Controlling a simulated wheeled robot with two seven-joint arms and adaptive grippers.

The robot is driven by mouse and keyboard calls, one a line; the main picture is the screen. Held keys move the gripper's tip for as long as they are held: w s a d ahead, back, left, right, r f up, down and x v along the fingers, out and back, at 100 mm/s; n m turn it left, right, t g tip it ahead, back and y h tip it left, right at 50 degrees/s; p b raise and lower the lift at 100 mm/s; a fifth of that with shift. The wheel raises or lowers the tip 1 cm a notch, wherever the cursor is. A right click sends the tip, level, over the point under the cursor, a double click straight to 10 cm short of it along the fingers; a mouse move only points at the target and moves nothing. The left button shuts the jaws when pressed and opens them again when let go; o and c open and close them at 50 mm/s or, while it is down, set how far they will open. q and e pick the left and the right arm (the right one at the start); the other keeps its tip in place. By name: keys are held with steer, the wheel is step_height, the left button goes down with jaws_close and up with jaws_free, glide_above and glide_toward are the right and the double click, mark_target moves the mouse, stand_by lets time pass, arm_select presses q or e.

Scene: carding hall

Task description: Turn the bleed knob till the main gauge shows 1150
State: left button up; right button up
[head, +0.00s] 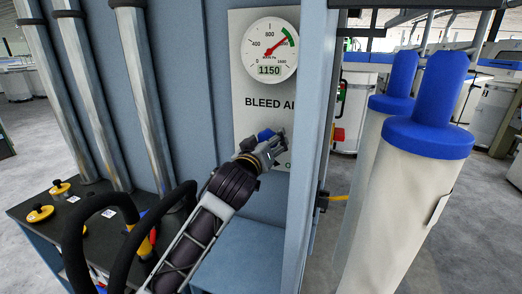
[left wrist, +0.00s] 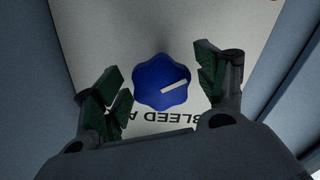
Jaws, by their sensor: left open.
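The main gauge (head: 271,50) is a round white dial on a pale panel, with a red needle pointing up and right to the edge of a green band. Its digital readout (head: 269,71) shows 1150. The blue bleed knob (head: 265,135) sits below the "BLEED AI…" lettering and is partly hidden by my left gripper (head: 270,150). In the left wrist view the lobed blue knob (left wrist: 160,82) with a white pointer mark lies between the two fingers of my left gripper (left wrist: 163,88). The fingers are spread, with gaps on both sides of the knob. My right gripper is not in view.
The pale panel (head: 243,110) is set on a blue-grey cabinet, with an upright cabinet edge (head: 311,130) close on its right. Two white cylinders with blue tops (head: 430,140) stand further right. A dark bench top (head: 30,215) with yellow-capped items is at lower left.

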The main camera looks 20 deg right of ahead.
arm_select(q)
steer(key=v, duration=1.2)
stand_by(0.3)
steer(key=shift+w, duration=0.1)
